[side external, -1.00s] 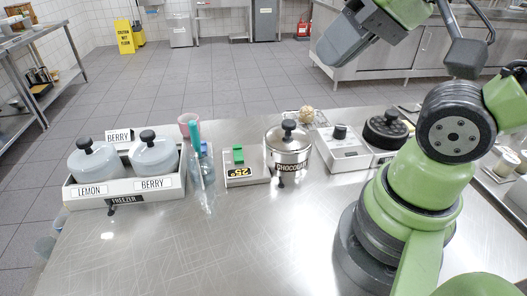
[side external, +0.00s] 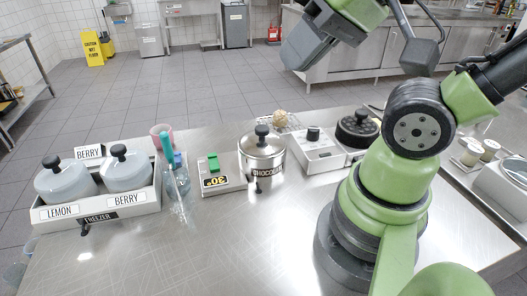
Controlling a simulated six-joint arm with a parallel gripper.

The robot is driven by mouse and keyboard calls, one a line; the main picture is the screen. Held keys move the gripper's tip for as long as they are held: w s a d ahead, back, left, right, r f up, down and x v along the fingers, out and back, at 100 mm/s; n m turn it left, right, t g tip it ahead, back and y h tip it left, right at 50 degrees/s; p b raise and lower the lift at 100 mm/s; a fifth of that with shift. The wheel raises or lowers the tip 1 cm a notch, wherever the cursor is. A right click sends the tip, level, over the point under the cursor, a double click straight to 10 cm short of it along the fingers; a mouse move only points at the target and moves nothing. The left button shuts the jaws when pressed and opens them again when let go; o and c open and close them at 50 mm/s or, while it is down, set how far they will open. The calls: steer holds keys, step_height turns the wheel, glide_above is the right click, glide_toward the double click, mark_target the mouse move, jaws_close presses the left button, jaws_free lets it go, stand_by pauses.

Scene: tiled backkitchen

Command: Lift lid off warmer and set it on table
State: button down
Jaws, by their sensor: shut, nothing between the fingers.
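A round steel pot labelled CHOCOLATE (side external: 262,165), which looks like the warmer, stands mid-table. Its shiny lid (side external: 262,146) with a black knob sits on top. Behind and right of it, a grey-white unit with a dial (side external: 318,155) stands beside a round black-lidded vessel (side external: 357,131); which of these counts as the warmer is not certain. My gripper (side external: 294,56) is shut and empty, high above the far side of the table and apart from every lid. Its fingertips are hard to make out.
At left a white FREEZER tray (side external: 133,206) holds two lidded tubs, LEMON and BERRY. The front of the steel table (side external: 200,255) is bare.

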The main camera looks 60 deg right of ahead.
steer(key=c, duration=0.7)
jaws_free()
steer(key=shift+o, duration=0.2)
steer(key=g+h, duration=0.3)
steer(key=g, duration=0.3)
glide_above(262, 128)
steer(key=f, duration=1.6)
steer(key=shift+s+a+f, duration=0.1)
steer(key=shift+s+a, duration=0.1)
steer(key=shift+s, duration=0.05)
steer(key=shift+m, duration=0.3)
steer(key=shift+w+d+f, duration=0.15)
steer(key=shift+f, duration=1.45)
steer(key=shift+w+d+f, duration=0.1)
steer(key=shift+w+f, duration=0.05)
steer(key=shift+f, duration=1.4)
